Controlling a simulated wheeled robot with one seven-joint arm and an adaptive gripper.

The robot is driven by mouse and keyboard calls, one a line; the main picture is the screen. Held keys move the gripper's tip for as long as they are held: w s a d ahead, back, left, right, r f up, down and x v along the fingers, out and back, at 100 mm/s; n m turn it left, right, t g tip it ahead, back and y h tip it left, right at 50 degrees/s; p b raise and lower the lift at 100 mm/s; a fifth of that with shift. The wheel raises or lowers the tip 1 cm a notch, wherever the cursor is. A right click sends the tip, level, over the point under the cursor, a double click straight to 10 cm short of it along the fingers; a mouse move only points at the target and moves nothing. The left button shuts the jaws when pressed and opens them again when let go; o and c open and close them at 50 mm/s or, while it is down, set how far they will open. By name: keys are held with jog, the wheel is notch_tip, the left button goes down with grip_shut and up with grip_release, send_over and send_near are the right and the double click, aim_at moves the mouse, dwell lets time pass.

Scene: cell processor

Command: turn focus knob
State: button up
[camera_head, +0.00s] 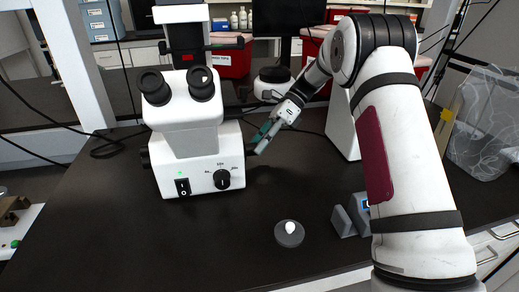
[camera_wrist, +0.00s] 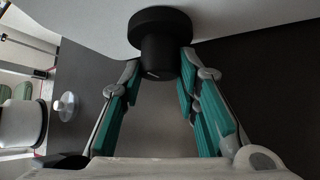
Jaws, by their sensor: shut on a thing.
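A white microscope (camera_head: 190,145) with two black eyepieces stands on the dark bench. Its black focus knob (camera_wrist: 160,42) sticks out from a white surface at the top middle of the wrist view. My gripper (camera_head: 257,141) is at the right side of the microscope base in the head view. In the wrist view its two green-padded fingers (camera_wrist: 160,68) are on either side of the knob, shut on it. In the head view the side knob cannot be made out behind the fingers.
A black dial (camera_head: 221,179) and a power switch (camera_head: 182,187) are on the microscope's front. A small round grey piece with a white top (camera_head: 289,233) and a grey block (camera_head: 344,221) sit on the bench. The front middle of the bench is clear.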

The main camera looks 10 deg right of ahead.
jog(key=shift+w+f+m+g+b, duration=0.1)
jog(key=shift+m+g+b, duration=0.3)
jog(key=shift+g+b, duration=0.25)
jog(key=o, duration=1.2)
jog(key=shift+c, duration=0.2)
notch_tip(320, 180, up, 10)
